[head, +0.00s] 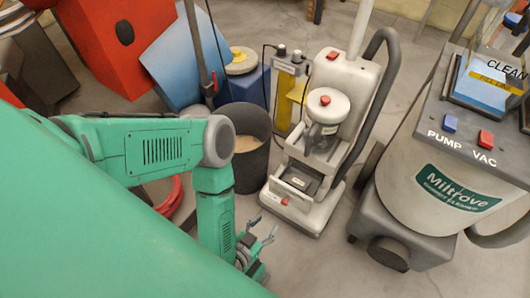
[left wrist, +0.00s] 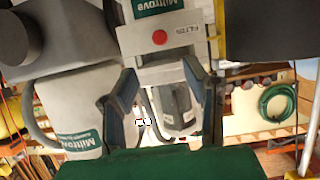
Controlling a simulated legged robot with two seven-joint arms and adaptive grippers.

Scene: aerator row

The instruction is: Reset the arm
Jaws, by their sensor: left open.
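My left arm, green with a grey joint, comes in from the left of the head view and bends downward. My left gripper (head: 263,229) is at its lower end, above the grey floor. The gripper is open, with nothing between its fingers. In the left wrist view its two dark fingers (left wrist: 161,72) stand apart, with a pale machine with a red button (left wrist: 159,37) behind them. My right gripper is in neither view.
A pale upright machine (head: 307,190) stands just right of my left gripper. A dark bin (head: 248,165) stands behind the gripper. A large grey Miltrove machine (head: 408,187) with PUMP and VAC buttons is at the right. Bare floor (head: 330,265) lies at the front centre.

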